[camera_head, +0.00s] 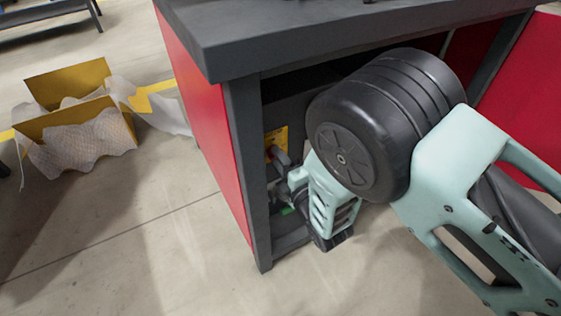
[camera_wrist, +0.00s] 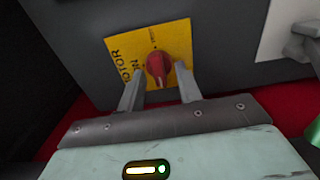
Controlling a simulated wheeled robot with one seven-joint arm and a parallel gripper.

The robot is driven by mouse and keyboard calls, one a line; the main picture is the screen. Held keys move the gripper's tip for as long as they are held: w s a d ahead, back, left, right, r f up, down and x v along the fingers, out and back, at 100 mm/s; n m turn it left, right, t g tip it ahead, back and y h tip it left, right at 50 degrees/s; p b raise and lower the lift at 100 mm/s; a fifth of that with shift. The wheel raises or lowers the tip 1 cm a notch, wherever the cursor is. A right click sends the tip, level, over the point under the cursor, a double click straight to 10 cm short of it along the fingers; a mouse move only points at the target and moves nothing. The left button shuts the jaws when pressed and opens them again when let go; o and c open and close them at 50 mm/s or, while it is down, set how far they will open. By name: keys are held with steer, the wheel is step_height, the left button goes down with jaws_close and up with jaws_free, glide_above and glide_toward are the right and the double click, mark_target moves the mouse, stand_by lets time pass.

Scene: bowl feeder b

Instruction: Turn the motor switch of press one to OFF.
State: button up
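The motor switch is a red knob (camera_wrist: 158,68) on a yellow plate (camera_wrist: 122,48) fixed to a dark panel. The plate carries the words MOTOR and ON, turned sideways, and smaller lettering too small to read. My gripper (camera_wrist: 159,77) is open, with one finger on each side of the knob in the wrist view. Whether either finger touches the knob I cannot tell. In the head view the yellow plate (camera_head: 277,138) shows inside the red cabinet, with my gripper (camera_head: 283,172) in front of it.
The cabinet has a dark top (camera_head: 310,38) and red side panels (camera_head: 208,135) close around my arm. A white plate with a grey handle (camera_wrist: 305,40) is right of the switch. A green part (camera_wrist: 315,132) shows at the right edge. A yellow box (camera_head: 68,85) with wrapping stands on the floor.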

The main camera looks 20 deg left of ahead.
steer(key=shift+d, duration=0.1)
steer(key=p+v, duration=0.4)
steer(key=v, duration=1.3)
steer(key=shift+p, duration=0.3)
steer(key=shift+s+d, duration=0.1)
steer(key=shift+d, duration=0.05)
steer(key=w+r+m+g+h, duration=0.5)
steer(key=r+m+h, duration=0.35)
steer(key=m, duration=0.55)
steer(key=s+d+r+m+g+h+p, duration=0.1)
steer(key=s+d+r+m+g+h, duration=0.5)
steer(key=s+d+r, duration=1.1)
step_height(320, 180, up, 33)
steer(key=w+y+p, duration=0.1)
steer(key=p, duration=3.2)
steer(key=shift+w+d+r+g+p, duration=0.15)
steer(key=shift+w+d+g+p, duration=0.05)
steer(key=shift+d+g+p, duration=0.25)
